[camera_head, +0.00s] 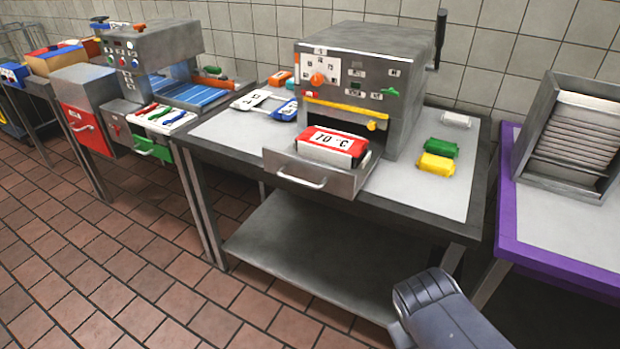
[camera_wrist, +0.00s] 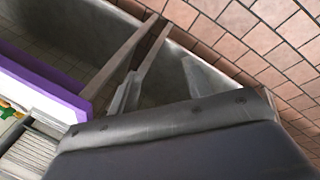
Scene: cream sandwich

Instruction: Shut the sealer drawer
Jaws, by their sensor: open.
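The sealer (camera_head: 352,75) is a grey metal box with an orange knob, standing on a steel table. Its drawer (camera_head: 323,182) is pulled out at the front, with a curved handle (camera_head: 301,178) on its face. A red and white block (camera_head: 331,147) marked "70 °C" sits in the open drawer. Part of my arm (camera_head: 445,312) shows at the lower right, in front of the table and apart from the drawer. A dark, bolted part of my own body fills the bottom of the wrist view.
Green (camera_head: 440,147) and yellow (camera_head: 436,164) packs lie on the tabletop right of the sealer. A purple-edged table (camera_head: 560,262) with a grey rack stands at the right. Another machine (camera_head: 150,50) stands at the left. The tiled floor in front is clear.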

